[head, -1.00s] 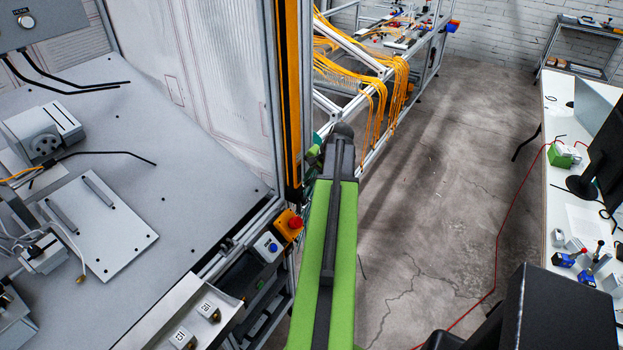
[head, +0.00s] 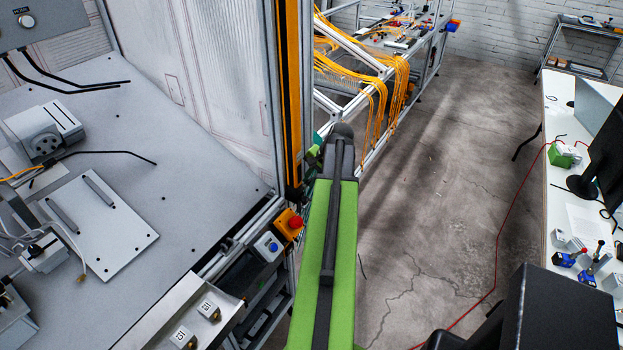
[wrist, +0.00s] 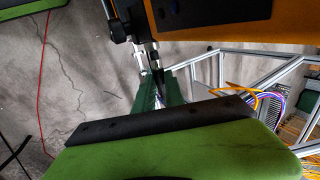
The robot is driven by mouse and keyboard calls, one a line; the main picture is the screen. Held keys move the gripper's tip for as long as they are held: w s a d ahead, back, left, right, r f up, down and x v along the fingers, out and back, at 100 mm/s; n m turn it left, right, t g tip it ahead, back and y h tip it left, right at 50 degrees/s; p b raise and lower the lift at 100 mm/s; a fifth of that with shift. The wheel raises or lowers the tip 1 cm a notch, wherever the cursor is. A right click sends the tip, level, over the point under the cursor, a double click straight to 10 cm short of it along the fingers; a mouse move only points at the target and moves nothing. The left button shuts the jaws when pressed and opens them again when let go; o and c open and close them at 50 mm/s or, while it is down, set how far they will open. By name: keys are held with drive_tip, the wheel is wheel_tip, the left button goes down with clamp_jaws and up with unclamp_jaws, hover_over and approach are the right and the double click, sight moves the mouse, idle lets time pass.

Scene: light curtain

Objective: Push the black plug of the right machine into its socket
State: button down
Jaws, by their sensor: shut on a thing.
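My gripper (wrist: 160,90) shows in the wrist view beyond the broad green and black arm part at the bottom. Its green fingers are shut on a slim black piece, which looks like the black plug (wrist: 157,72). Silver and black fittings (wrist: 148,48) sit just above it, beside the orange and black post. The socket cannot be made out clearly, and I cannot tell how far the plug is in. In the head view my green arm reaches toward the foot of the orange light-curtain post (head: 287,100) and hides the plug and most of the gripper.
A red emergency button (head: 289,224) and a blue button box (head: 267,246) sit on the frame left of my arm. A grey machine table (head: 180,190) fills the left. Another frame with orange cables (head: 385,85) stands behind. The concrete floor (head: 440,190) is open to the right.

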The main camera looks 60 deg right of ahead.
drive_tip(key=shift+a, duration=0.65)
idle(1.4)
drive_tip(key=c, duration=1.3)
unclamp_jaws()
drive_tip(key=p+v, duration=1.5)
drive_tip(key=v, duration=0.2)
drive_tip(key=shift+r+p, duration=0.2)
drive_tip(key=shift+p, duration=0.15)
